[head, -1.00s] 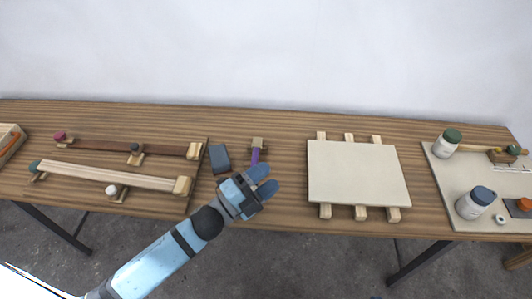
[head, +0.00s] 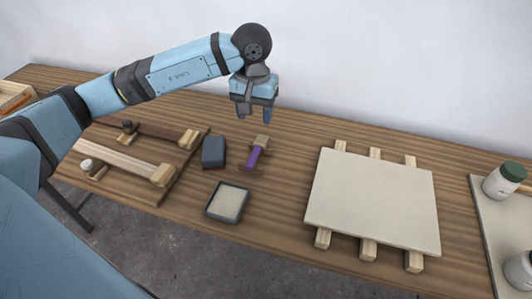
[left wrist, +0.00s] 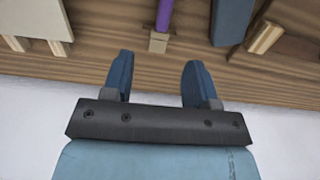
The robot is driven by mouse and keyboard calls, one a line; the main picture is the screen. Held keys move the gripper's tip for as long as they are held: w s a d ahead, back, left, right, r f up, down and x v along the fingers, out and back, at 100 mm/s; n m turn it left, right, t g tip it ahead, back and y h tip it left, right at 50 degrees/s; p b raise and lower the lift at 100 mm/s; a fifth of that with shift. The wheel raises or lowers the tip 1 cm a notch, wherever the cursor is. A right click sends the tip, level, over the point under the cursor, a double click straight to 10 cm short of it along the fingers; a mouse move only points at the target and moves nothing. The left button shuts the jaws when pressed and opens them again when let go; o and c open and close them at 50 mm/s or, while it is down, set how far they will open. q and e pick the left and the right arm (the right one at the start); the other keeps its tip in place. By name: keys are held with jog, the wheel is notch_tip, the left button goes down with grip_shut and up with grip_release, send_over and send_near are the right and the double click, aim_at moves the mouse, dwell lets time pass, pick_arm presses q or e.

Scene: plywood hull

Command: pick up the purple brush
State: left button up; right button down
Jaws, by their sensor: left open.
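My right gripper is in neither view.
A dark blue block (head: 214,152) lies just left of the brush. A shallow grey tray (head: 242,204) sits in front. A pale panel (head: 372,200) rests on wooden strips to the right. Clamped wood strips (head: 130,158) lie on a board at left. White jars (head: 503,183) stand far right.

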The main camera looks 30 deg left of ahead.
pick_arm(q)
send_over(253, 156)
jog(key=f, duration=0.8)
jog(key=shift+w, duration=0.35)
jog(key=f, duration=0.4)
jog(key=shift+s+f, duration=0.2)
jog(key=shift+s, duration=0.2)
jog(key=shift+f, duration=0.55)
grip_shut()
